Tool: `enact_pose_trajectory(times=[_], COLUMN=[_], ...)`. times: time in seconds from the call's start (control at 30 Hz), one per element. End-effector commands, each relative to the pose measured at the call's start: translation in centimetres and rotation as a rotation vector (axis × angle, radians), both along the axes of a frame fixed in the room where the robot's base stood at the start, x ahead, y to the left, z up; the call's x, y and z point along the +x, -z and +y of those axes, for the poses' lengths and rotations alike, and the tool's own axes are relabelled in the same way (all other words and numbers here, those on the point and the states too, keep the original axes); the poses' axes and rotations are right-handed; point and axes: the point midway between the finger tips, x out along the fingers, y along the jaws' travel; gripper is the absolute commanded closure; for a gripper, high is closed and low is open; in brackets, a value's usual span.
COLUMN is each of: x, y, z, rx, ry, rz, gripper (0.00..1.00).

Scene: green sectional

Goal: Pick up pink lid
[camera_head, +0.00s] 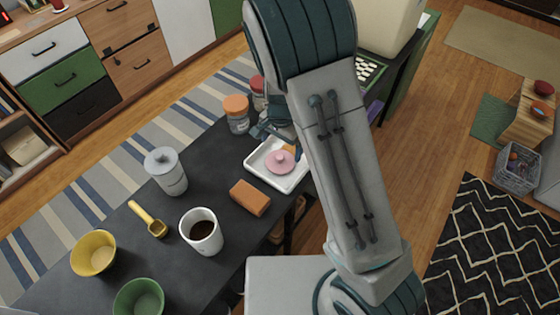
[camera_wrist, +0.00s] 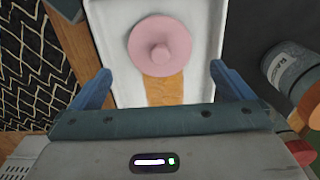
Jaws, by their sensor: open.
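The pink lid (camera_head: 280,161) is round with a small knob on top. It sits on a white tray (camera_head: 262,176) on the dark counter, partly over a flat orange-brown piece. In the wrist view the pink lid (camera_wrist: 160,46) is at the upper middle, with the orange-brown piece (camera_wrist: 164,90) just below it on the white tray (camera_wrist: 112,40). My gripper (camera_wrist: 161,78) is open, its blue fingers apart on either side of the orange-brown piece, with nothing held. In the head view my gripper (camera_head: 268,130) is at the tray's far edge, partly hidden by my arm.
Jars with orange (camera_head: 237,114) and red lids stand close behind the tray.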

Motion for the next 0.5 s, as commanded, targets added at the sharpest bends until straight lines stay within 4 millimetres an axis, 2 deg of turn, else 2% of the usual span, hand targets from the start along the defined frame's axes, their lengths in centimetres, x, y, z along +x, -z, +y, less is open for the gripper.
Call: enact_pose_trajectory(times=[0.23,0.5], x=[-0.1,-0.2], y=[1.8,5.3], z=[0.0,0.1], rx=[-0.001,-0.001], ry=[0.001,0.0], rz=[0.003,0.002], gripper=[0.0,0.0])
